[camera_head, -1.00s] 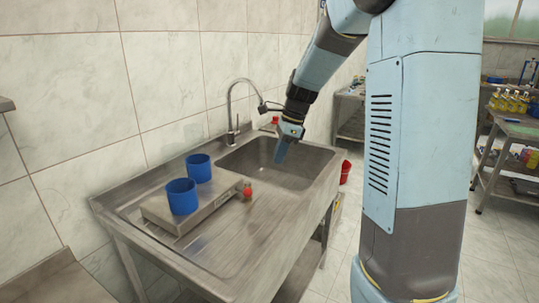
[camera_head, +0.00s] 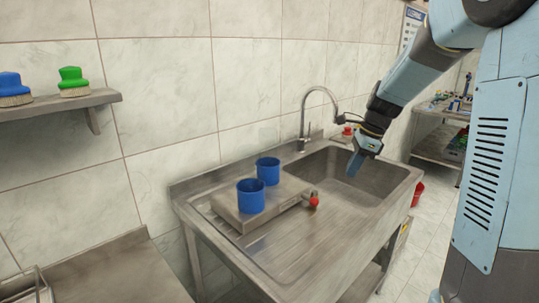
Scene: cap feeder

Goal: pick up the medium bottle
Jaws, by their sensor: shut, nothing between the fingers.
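I see no thing that I can clearly tell as the medium bottle. A small red-topped object (camera_head: 313,201) sits at the right edge of the scale-like metal platform, on the sink's draining board; it is too small to tell what it is. Another small red item (camera_head: 347,131) shows behind the sink basin, partly hidden by my arm. My gripper (camera_head: 355,168) points down over the sink basin (camera_head: 385,188). It is shut and empty, apart from the red-topped object.
Two blue cups stand on the metal platform (camera_head: 238,219): a front one (camera_head: 251,197) and a rear one (camera_head: 268,171). A faucet (camera_head: 306,115) rises behind the basin. A wall shelf (camera_head: 50,107) holds a blue brush (camera_head: 13,88) and a green brush (camera_head: 74,80). The draining board's front is clear.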

